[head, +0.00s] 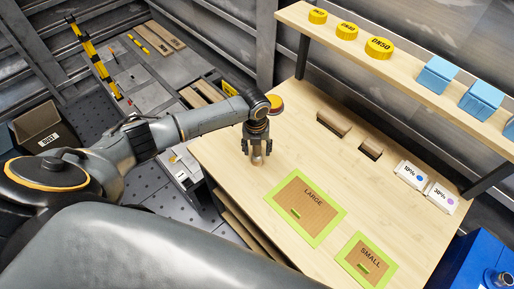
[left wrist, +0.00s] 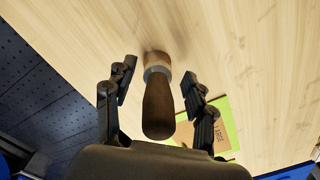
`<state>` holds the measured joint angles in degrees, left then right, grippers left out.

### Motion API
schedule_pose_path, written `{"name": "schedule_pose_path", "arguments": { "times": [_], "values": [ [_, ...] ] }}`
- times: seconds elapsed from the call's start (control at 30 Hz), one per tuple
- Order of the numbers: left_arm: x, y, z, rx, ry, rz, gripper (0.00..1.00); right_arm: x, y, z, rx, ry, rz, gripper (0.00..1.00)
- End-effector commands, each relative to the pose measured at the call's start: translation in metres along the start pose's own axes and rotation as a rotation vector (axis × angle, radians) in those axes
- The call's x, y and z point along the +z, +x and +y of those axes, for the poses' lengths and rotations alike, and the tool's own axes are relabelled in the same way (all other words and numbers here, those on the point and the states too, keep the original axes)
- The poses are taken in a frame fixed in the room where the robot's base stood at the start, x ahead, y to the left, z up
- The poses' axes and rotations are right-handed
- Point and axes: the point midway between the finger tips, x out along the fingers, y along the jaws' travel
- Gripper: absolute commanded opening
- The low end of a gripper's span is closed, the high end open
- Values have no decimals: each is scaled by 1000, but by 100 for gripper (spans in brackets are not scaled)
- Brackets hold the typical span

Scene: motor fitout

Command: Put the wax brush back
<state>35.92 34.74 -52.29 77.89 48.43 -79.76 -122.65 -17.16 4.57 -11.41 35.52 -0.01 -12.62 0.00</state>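The wax brush (left wrist: 158,105) has a dark wooden handle, a pale metal collar and a brown head. It points away from the left wrist camera towards the wooden bench top. In the head view its lower end (head: 257,159) shows just under my left gripper (head: 256,140), near the bench's left edge. In the left wrist view my left gripper (left wrist: 158,88) is open, one finger on each side of the handle, with gaps visible on both sides. Whether the brush's head touches the bench is hard to tell. My right gripper is not in view.
On the bench (head: 235,160) lie a green-edged LARGE panel (head: 304,205) and a SMALL panel (head: 366,259). Two brown blocks (head: 333,123) and white percentage cards (head: 411,175) sit further back. A shelf (head: 400,87) holds yellow discs and blue blocks.

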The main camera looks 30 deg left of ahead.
Motion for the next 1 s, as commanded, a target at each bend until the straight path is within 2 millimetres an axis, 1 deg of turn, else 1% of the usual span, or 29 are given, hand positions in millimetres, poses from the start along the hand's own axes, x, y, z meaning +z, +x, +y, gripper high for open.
{"name": "schedule_pose_path", "arguments": {
  "times": [0.17, 0.27, 0.37, 0.5, 0.7, 0.83, 1.0],
  "values": [
    [0, -4, 0, -1, 0, 0, 55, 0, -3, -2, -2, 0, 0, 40],
    [1, -12, -1, -2, 0, -3, 55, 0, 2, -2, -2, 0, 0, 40],
    [1, -30, 0, -3, 3, -4, 55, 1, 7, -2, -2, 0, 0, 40],
    [2, -61, -1, -3, 2, -5, 55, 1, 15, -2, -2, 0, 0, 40],
    [1, -100, 0, -2, 1, -4, 55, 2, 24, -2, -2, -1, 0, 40],
    [1, -115, 0, -2, 0, -2, 55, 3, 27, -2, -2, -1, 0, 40],
    [0, -123, 0, -1, -1, 0, 55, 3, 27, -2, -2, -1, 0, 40]
  ]
}}
